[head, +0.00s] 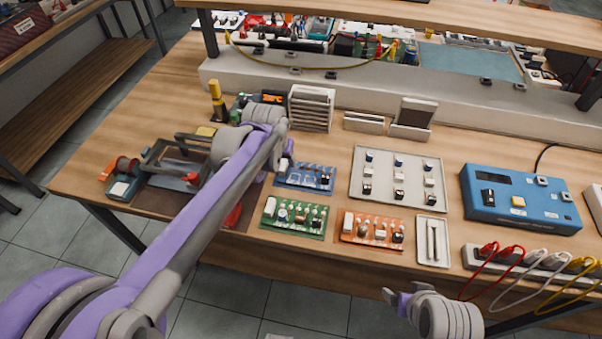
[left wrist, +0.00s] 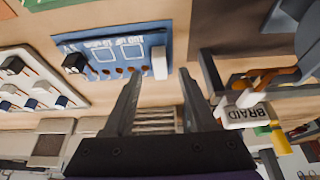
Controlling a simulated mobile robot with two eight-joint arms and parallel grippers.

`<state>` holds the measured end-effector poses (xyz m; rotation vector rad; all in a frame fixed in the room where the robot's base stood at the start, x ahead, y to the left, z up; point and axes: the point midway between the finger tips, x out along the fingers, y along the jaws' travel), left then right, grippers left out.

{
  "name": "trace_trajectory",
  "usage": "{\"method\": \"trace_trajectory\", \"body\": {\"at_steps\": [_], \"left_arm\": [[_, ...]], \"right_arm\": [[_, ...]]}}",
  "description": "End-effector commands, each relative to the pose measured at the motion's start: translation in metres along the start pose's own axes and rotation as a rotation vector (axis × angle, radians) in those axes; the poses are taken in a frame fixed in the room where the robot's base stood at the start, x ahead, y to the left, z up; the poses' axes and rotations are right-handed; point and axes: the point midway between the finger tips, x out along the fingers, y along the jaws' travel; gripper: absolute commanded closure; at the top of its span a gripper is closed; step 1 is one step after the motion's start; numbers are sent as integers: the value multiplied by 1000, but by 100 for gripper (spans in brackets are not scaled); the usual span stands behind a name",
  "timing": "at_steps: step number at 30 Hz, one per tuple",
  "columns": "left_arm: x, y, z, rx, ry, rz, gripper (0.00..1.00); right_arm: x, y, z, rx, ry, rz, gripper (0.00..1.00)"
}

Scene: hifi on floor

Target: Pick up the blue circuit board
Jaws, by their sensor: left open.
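The blue circuit board (head: 306,178) lies on the wooden table, behind the green board (head: 294,218). In the left wrist view the blue board (left wrist: 108,48) shows at the upper left, with a white block at its right end. My left gripper (head: 286,160) is at the board's back left corner, its fingers partly hidden in the head view. In the left wrist view my left gripper (left wrist: 162,82) is open and empty, its fingertips close to the board's white-block end. My right gripper (head: 398,297) is off the table's front edge, its jaw opening unclear.
An orange board (head: 370,229) lies to the front right. A grey component tray (head: 420,184) and a blue instrument box (head: 520,198) lie right. A white slotted rack (head: 311,108) stands behind; a soldering holder (head: 178,160) stands left.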

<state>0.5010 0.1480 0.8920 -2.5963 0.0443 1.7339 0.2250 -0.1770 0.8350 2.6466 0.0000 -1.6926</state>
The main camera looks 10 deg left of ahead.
Motion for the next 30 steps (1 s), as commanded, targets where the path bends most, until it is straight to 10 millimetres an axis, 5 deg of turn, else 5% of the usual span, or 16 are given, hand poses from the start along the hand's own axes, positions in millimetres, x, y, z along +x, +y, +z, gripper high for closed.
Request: {"method": "trace_trajectory", "body": {"at_steps": [6,14,23,30], "left_arm": [[25,-1,0,0,0,0,43],[26,-1,0,0,0,0,44],[26,0,0,0,0,0,98],[26,0,0,0,0,0,100]], "right_arm": [[3,0,2,0,-1,0,20],[3,0,2,0,-1,0,20],[3,0,2,0,-1,0,20],[3,0,2,0,-1,0,20]]}}
